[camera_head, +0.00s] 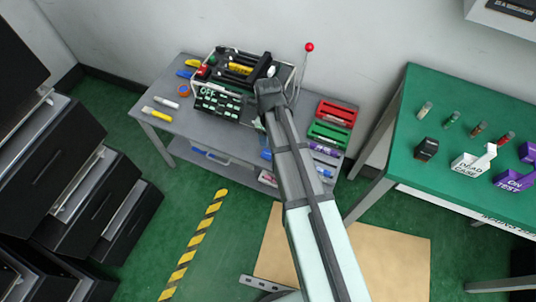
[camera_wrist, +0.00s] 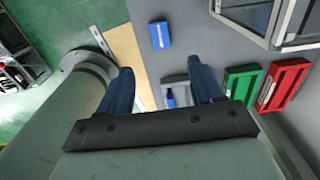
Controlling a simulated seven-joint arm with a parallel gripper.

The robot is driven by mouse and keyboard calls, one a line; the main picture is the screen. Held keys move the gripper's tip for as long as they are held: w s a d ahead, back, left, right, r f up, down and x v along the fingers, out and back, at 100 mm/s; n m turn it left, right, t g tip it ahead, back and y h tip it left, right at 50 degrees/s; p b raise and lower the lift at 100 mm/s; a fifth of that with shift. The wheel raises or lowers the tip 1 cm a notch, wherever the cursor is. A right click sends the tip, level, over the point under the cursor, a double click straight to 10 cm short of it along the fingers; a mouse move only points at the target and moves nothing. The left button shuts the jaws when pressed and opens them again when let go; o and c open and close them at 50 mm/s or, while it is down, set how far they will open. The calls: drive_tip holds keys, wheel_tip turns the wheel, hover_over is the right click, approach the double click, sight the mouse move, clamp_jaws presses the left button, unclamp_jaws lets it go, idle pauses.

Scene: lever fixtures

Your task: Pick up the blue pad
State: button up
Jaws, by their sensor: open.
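The blue pad (camera_wrist: 160,34) is a small blue block with a pale mark, lying on the grey table near its front edge. In the head view a bit of blue (camera_head: 266,154) beside my arm appears to be the same pad, partly covered. My gripper (camera_wrist: 160,66) shows in the wrist view with its two dark fingers wide apart and nothing held. The pad lies beyond the fingertips, roughly in line with the gap between them. In the head view my arm hides the fingers.
Green (camera_head: 329,134) and red (camera_head: 337,113) trays stand at the table's right, with a grey tray holding a blue item (camera_wrist: 170,98) beside them. A caddy (camera_head: 219,101) and a red-knobbed lever (camera_head: 309,47) stand at the back. A green table (camera_head: 450,85) is at right.

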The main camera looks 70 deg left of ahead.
sight(268, 153)
wheel_tip(268, 153, down, 13)
drive_tip(key=shift+f, duration=0.1)
idle(0.7)
drive_tip(key=c, duration=1.1)
wheel_tip(268, 153, up, 18)
idle(0.5)
